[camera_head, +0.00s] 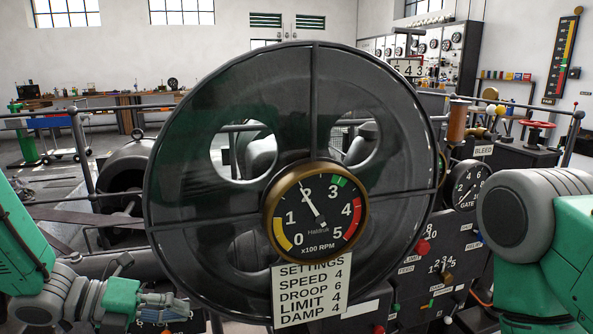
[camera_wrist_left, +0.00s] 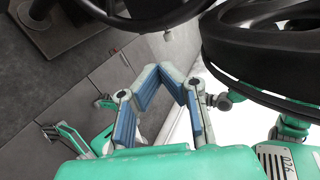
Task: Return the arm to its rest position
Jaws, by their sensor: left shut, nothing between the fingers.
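My left arm comes in from the lower left of the head view. Its gripper (camera_head: 168,309) is low, in front of the large dark wheel (camera_head: 190,120) and left of the settings card. In the left wrist view the gripper's blue-padded fingers (camera_wrist_left: 160,72) come together at the tips, shut with nothing between them. Dark round rims show beyond the fingers there. My right arm shows at the right edge of the head view as a grey joint and green links; its gripper is outside the picture.
A brass-rimmed RPM gauge (camera_head: 315,215) sits in front of the wheel, its needle near 2. The settings card (camera_head: 312,292) hangs below it. To the right are a control panel (camera_head: 425,265) with knobs, a GATE gauge (camera_head: 470,185) and a red handwheel (camera_head: 537,125). Railings stand behind.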

